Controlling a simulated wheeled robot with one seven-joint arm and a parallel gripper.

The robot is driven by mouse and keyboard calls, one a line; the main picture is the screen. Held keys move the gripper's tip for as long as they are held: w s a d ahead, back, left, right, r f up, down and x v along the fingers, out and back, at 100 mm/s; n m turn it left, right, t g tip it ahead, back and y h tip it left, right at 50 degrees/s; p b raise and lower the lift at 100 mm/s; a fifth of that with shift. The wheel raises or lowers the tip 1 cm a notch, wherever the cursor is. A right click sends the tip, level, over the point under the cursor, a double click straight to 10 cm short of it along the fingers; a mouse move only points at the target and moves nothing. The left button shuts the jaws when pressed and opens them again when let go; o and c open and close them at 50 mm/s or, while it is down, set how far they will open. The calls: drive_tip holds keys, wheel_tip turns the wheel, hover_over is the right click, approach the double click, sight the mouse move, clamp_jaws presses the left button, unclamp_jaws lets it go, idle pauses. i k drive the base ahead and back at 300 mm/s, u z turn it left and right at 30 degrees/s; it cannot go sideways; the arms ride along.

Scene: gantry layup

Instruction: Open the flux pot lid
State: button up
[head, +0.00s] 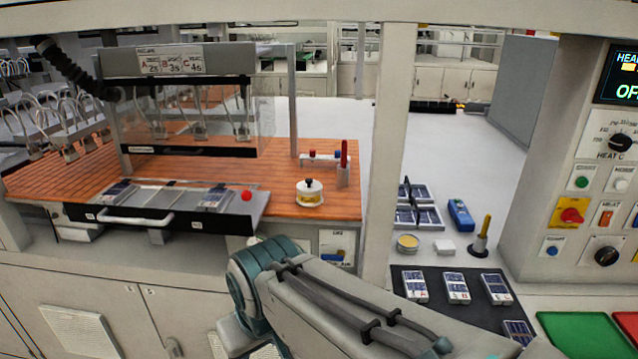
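A small white pot with a yellow label, which looks like the flux pot (311,199), stands upright on the orange-brown wooden bench. Its lid with a black knob (309,183) sits on top, and the pot looks closed. My arm reaches across the lower middle of the head view toward the lower right. My gripper is out of the picture, so its state and what it holds are hidden.
Behind the pot stand a red pen-like tool in a holder (343,165) and a small rack (322,158). Left is a drawer-like tray (160,207) under a clear-shielded machine. A white post (385,150) rises right of the bench. A dark mat (440,308) holds several modules.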

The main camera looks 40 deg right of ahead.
sight(309, 185)
drive_tip(key=k, duration=0.4)
drive_tip(key=z, duration=0.8)
drive_tip(key=i, duration=0.5)
drive_tip(key=u, duration=0.05)
